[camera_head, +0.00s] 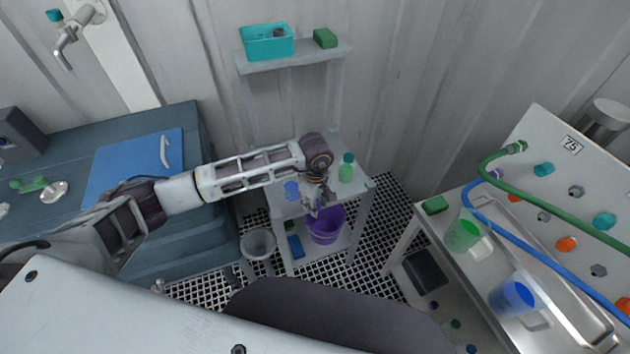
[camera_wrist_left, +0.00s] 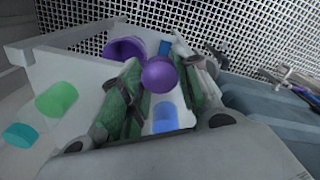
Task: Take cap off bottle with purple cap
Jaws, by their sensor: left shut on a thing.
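My left gripper (camera_head: 318,207) is over the small white table. In the left wrist view its green-padded fingers (camera_wrist_left: 160,85) are shut on the round purple cap (camera_wrist_left: 160,73). The cap is not clear in the head view. My right gripper is not in view.
A green bottle with a teal cap (camera_head: 346,170) stands on the same table (camera_head: 366,185). A purple bucket (camera_head: 325,228) is on the lower shelf. A grey bin (camera_head: 258,244) stands beside it. A sink bench with green and blue cups (camera_head: 463,236) is at the right.

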